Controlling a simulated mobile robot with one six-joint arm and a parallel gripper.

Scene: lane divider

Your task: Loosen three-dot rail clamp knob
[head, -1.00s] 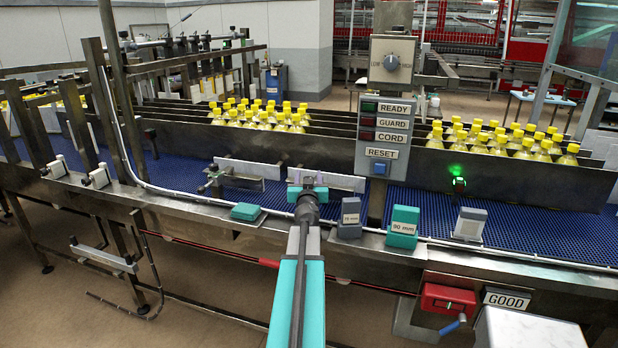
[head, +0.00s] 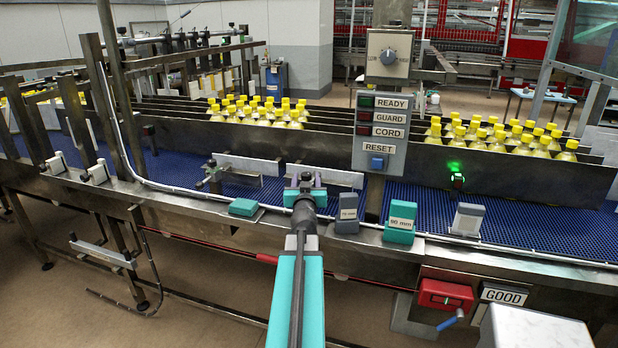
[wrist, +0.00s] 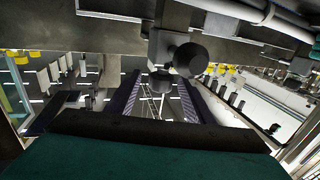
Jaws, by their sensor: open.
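My gripper (head: 305,183) is at the front edge of the conveyor, in front of a white guide rail plate (head: 325,175). In the wrist view my gripper (wrist: 158,92) shows its two purple-grey fingers spread apart with nothing held between them. A dark round clamp knob (wrist: 190,60) on a metal bracket is just beyond the fingers, near the top middle of that view. Its dot marking cannot be read. In the head view my gripper hides this clamp. Another rail clamp (head: 212,176) stands to the left, apart from my gripper.
A teal block (head: 243,207), a small grey block (head: 347,213), a teal 90 mm block (head: 401,222) and a grey-white block (head: 467,219) sit along the front edge. The control panel (head: 380,132) stands behind, right of my gripper. Yellow-capped bottles (head: 255,112) fill lanes behind.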

